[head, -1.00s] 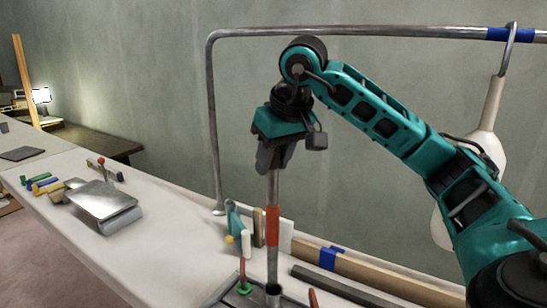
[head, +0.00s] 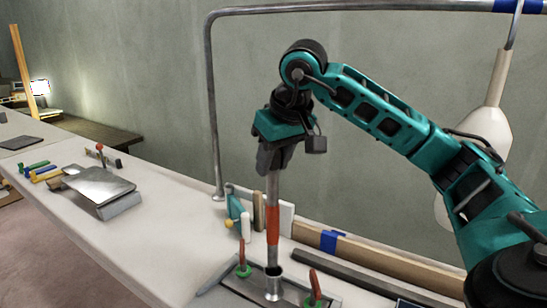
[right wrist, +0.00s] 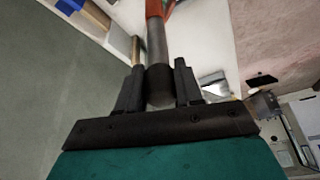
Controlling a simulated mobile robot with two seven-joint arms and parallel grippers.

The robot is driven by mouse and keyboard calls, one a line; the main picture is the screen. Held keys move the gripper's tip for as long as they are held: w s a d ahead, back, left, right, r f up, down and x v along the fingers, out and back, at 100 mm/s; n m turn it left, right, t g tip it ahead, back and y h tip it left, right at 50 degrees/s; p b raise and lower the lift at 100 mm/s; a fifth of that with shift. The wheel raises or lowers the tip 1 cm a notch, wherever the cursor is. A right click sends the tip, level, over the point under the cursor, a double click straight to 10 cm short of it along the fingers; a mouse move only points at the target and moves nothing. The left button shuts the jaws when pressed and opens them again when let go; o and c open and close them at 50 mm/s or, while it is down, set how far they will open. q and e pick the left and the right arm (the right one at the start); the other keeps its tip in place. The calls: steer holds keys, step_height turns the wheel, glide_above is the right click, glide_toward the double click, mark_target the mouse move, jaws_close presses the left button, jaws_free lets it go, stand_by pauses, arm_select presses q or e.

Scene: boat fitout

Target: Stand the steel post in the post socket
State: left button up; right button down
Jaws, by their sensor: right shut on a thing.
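The steel post (head: 273,198), grey with an orange-red band, hangs nearly upright from my right gripper (head: 271,165) in the head view. My right gripper is shut on its upper part. The right wrist view also shows the post (right wrist: 156,45) between the two fingers (right wrist: 160,85). The post socket (head: 274,287) is a short metal cup on a plate at the bottom of the head view. The post's lower end is at the socket's mouth and appears to be inside the rim; how deep is hidden. My left gripper is not in view.
Red-handled clamps with green pads (head: 243,262) (head: 314,288) stand on both sides of the socket. A dark bar (head: 335,271) and a wooden plank with blue tape (head: 375,262) lie behind to the right. A bent metal rail (head: 212,110) rises behind.

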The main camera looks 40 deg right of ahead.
steer(key=shift+f, duration=0.1)
stand_by(0.3)
steer(key=c, duration=0.7)
jaws_free()
steer(key=shift+o, duration=0.2)
steer(key=p+v, duration=0.3)
steer(key=v, duration=1)
steer(key=shift+p, duration=0.35)
steer(key=shift+a, duration=0.1)
